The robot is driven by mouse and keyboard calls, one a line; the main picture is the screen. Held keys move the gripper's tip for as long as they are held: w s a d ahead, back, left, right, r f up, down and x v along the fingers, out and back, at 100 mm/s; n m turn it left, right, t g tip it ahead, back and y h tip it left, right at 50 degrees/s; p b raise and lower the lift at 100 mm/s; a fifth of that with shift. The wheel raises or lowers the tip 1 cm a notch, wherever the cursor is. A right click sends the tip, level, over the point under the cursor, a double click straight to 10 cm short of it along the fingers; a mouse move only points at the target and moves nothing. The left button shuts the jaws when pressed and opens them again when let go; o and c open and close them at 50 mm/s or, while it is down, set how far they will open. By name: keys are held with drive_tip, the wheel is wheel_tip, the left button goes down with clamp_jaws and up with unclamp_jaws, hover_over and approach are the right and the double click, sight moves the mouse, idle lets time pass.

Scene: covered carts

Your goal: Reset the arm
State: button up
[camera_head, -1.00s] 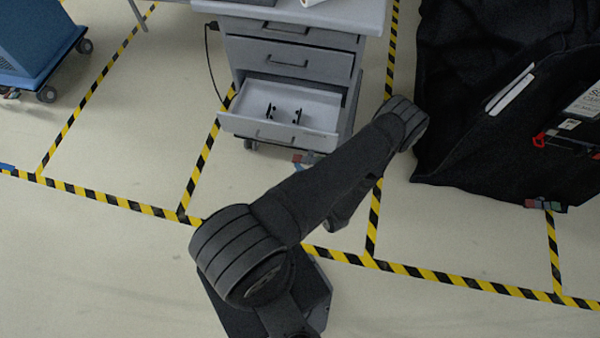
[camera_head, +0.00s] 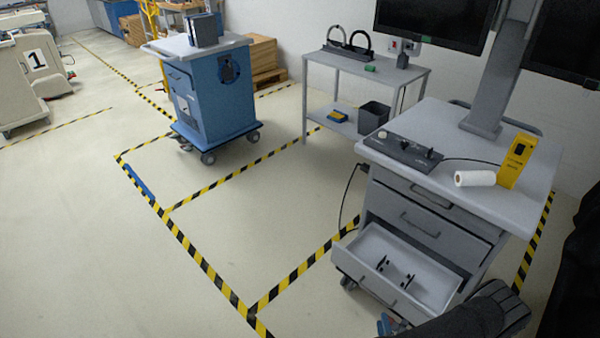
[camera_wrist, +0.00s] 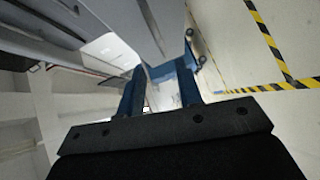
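My gripper (camera_wrist: 160,88) shows in the wrist view with two blue fingers spread apart. I see nothing held between them; a pale and blue shape behind them looks like distant background. In the head view, dark links of my arm enter at the lower right corner, in front of the grey drawer cart (camera_head: 425,222). The cart's lower drawer (camera_head: 365,255) is pulled open and holds small black items (camera_head: 396,272).
A blue cart (camera_head: 215,98) stands at the upper left. A grey side table (camera_head: 365,70) with a dark bin (camera_head: 374,117) stands behind. A paper roll (camera_head: 475,178) and yellow box (camera_head: 517,160) are on the drawer cart. Dark covering hangs at the right edge.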

sight(376, 297)
drive_tip(key=w, duration=0.3)
drive_tip(key=w+f, duration=0.1)
drive_tip(key=w, duration=0.6)
drive_tip(key=shift+w+f, duration=0.2)
drive_tip(key=s+r, duration=0.2)
drive_tip(key=s, duration=1.3)
idle(0.4)
drive_tip(key=w, duration=0.5)
drive_tip(key=w+f, duration=0.1)
drive_tip(key=w, duration=0.4)
drive_tip(key=w+f, duration=0.1)
drive_tip(key=w, duration=0.5)
idle(2.5)
